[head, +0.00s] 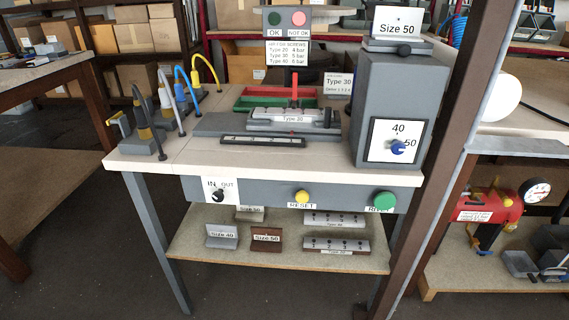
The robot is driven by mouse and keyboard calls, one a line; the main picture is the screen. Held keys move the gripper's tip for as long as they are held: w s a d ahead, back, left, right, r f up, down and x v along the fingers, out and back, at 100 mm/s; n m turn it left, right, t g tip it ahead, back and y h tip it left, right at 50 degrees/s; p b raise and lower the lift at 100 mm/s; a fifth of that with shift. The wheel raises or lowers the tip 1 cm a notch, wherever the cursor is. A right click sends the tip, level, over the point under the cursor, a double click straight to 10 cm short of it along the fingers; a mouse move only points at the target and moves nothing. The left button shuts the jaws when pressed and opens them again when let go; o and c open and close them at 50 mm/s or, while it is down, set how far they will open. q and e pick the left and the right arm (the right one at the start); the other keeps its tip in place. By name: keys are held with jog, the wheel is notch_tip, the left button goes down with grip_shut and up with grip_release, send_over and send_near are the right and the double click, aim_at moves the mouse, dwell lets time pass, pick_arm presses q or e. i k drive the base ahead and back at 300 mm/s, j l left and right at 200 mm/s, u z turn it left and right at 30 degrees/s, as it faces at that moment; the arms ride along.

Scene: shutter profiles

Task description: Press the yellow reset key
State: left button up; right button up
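The yellow reset key (301,196) is a round yellow button on the grey front panel (260,191) of the workbench, in the lower middle of the head view. A label reading RESET is just below it. A larger green button (385,200) sits to its right on the same panel, and a black IN/OUT switch (218,195) on a white plate sits to its left. Nothing covers the yellow key. Neither of my grippers shows in this view.
A brown post (455,130) rises in front of the bench's right side. A grey box (388,105) with a 40/50 dial stands on the bench top. A lower shelf (275,250) holds several labelled blocks. A red compressor (488,207) is at the right. The space before the panel looks clear.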

aim_at(301, 197)
jog(key=j+z, duration=0.5)
jog(key=j, duration=0.8)
jog(key=k, duration=0.1)
